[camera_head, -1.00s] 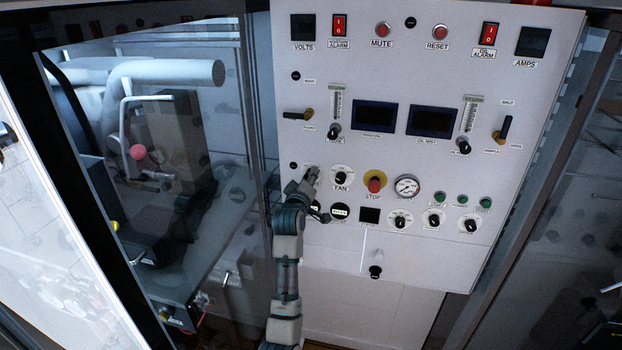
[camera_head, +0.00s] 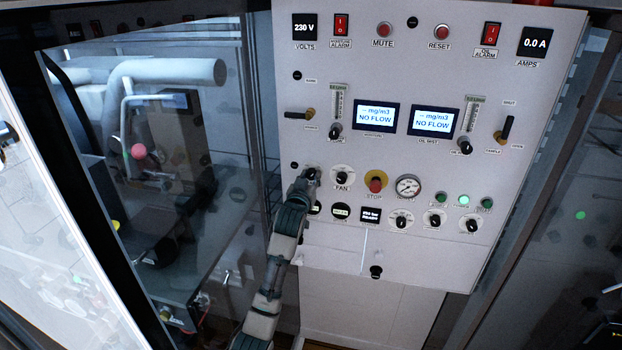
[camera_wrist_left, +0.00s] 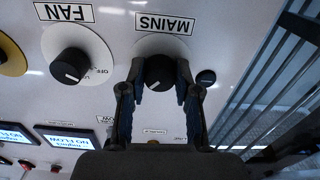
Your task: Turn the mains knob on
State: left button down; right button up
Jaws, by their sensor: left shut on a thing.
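The mains knob (camera_wrist_left: 160,71) is a black knob on a pale round dial under the MAINS label, which appears upside down in the left wrist view. My left gripper (camera_wrist_left: 159,80) has its two fingers on either side of this knob and is shut on it. In the head view my left gripper (camera_head: 306,180) is at the left side of the white panel (camera_head: 330,258), left of the fan knob, and mostly hides the mains knob. My right gripper is not in view.
The fan knob (camera_head: 342,173) is just right of the mains knob. The red stop button (camera_head: 375,185) on its yellow base and a round gauge (camera_head: 408,186) are further right. Two lit screens (camera_head: 376,117) read NO FLOW. A glass-walled cabinet (camera_head: 170,150) stands left of the panel.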

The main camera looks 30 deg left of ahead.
pick_arm(q)
jog(key=shift+r+m, duration=0.4)
jog(key=shift+r, duration=0.05)
jog(key=c, duration=0.8)
grip_release()
jog(key=shift+d+f, duration=0.1)
jog(key=shift+f, duration=0.1)
jog(key=v, duration=1.2)
jog(key=shift+s+d+f, duration=0.1)
